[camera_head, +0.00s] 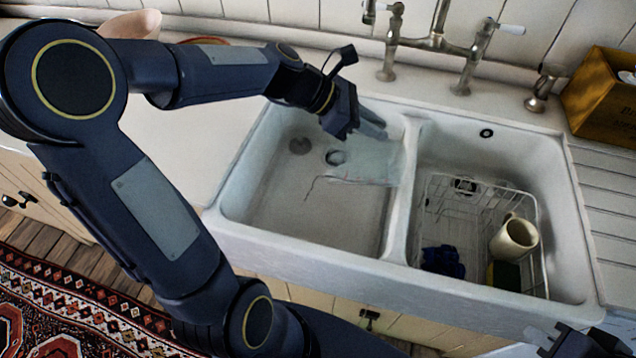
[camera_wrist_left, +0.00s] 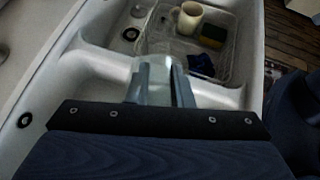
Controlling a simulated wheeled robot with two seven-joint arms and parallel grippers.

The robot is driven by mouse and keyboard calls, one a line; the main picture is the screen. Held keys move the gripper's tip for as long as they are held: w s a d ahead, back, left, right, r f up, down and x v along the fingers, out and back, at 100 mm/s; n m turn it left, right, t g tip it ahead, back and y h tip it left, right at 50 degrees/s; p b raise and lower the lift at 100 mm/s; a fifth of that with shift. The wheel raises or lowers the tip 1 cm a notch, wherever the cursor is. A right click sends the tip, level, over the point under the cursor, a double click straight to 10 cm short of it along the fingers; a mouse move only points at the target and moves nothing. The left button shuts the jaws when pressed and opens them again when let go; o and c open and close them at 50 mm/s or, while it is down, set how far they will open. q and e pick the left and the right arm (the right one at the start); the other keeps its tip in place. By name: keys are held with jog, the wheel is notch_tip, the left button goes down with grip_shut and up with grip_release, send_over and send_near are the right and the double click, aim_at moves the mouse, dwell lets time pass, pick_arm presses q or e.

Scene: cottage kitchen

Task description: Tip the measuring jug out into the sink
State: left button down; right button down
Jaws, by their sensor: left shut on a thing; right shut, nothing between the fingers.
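The clear measuring jug (camera_head: 372,163) is held over the left basin of the white double sink (camera_head: 290,232), close to the divider. It lies tipped on its side, with thin red markings showing at its left end. My left gripper (camera_head: 371,124) is shut on it from above and behind. Whether any liquid is in the jug I cannot tell. My right gripper (camera_head: 560,340) is shut and empty at the bottom right, in front of the sink.
The right basin holds a wire rack (camera_head: 470,208) with a cream mug (camera_head: 514,238), a dark blue cloth (camera_head: 442,261) and a sponge (camera_head: 505,275). The tap (camera_head: 437,42) stands behind the sink. A wooden box (camera_head: 603,100) stands at the back right.

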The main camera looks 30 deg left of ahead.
pick_arm(q)
jog(key=shift+a+f+b, duration=0.1)
jog(key=shift+a+b, duration=0.1)
jog(key=shift+b, duration=0.15)
jog(key=shift+s+a+f, duration=0.1)
jog(key=shift+s, duration=0.05)
jog(key=shift+b, duration=0.3)
